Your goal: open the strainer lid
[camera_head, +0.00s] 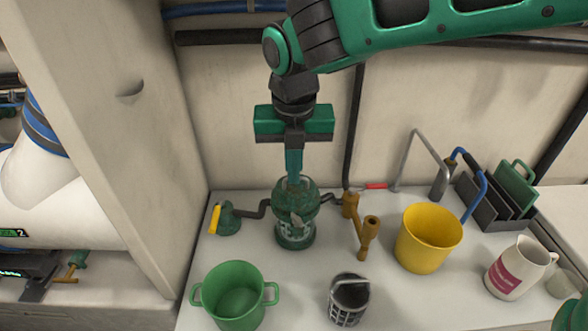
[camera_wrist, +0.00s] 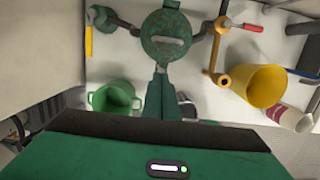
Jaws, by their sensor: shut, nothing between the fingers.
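The strainer (camera_head: 295,238) is a weathered green fitting standing on the white counter, with pipes joining it on both sides. Its round green lid (camera_wrist: 160,47) has a pale bar handle across the middle in the wrist view. I cannot tell whether the lid sits fully flat. My gripper (camera_head: 293,178) points down at the top of the strainer, its green fingers together and empty. In the wrist view the fingertips (camera_wrist: 160,72) reach the near edge of the lid. Whether they touch it is unclear. The fingers hide part of the strainer's top in the head view.
A yellow-handled valve (camera_head: 226,218) is left of the strainer, and a brass-coloured fitting (camera_head: 362,230) is right. A green two-handled pot (camera_head: 236,297), dark basket (camera_head: 348,300), yellow bucket (camera_head: 428,240) and white jug (camera_head: 517,270) stand around. A wall panel (camera_head: 120,110) rises at left.

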